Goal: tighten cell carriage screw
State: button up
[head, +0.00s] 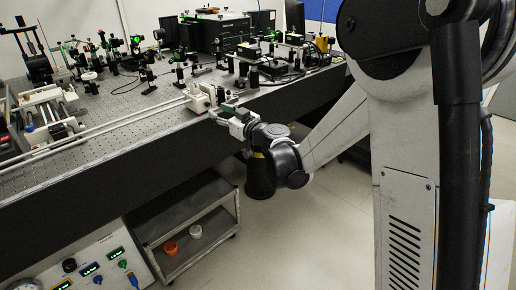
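A small cream carriage block (202,97) sits at the right end of two long pale rails (110,128), near the front edge of the optical bench. It looks like the cell carriage. My gripper (222,112) is close to its right side, over the bench edge, pointing left. The view is too small to tell whether the fingers touch the carriage or hold anything. The carriage screw cannot be made out; the gripper may hide it.
The perforated bench top (130,110) carries several optics mounts behind the rails and a black instrument box (222,32) at the back. A cream mechanism (45,112) stands at the left. Below are a grey cart (185,222) with two small cups and a panel with green displays (90,268).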

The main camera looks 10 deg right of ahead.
jog(key=s+d+m+g+h, duration=0.1)
jog(key=s+d, duration=0.3)
jog(key=s, duration=0.7)
jog(key=s+d+m+g+h, duration=0.2)
jog(key=s+d+g+h, duration=0.1)
jog(key=s, duration=0.9)
jog(key=shift+s+d+r+g, duration=0.25)
jog(key=shift+d+r+g, duration=0.2)
jog(key=shift+d+g, duration=0.2)
jog(key=s+d+r+m+g+h+p, duration=0.1)
jog(key=s+d+r+m+h+p, duration=0.1)
jog(key=s+d, duration=0.4)
jog(key=s+d+r+m+g+h+p, duration=0.1)
jog(key=s+d+r+m+h+p, duration=0.1)
jog(key=s, duration=0.8)
jog(key=d+m+h+p, duration=0.1)
jog(key=d+h+p, duration=0.1)
jog(key=d+p, duration=0.1)
jog(key=shift+s+d+r+h+p, duration=0.3)
jog(key=shift+d+p, duration=0.05)
jog(key=shift+p, duration=0.1)
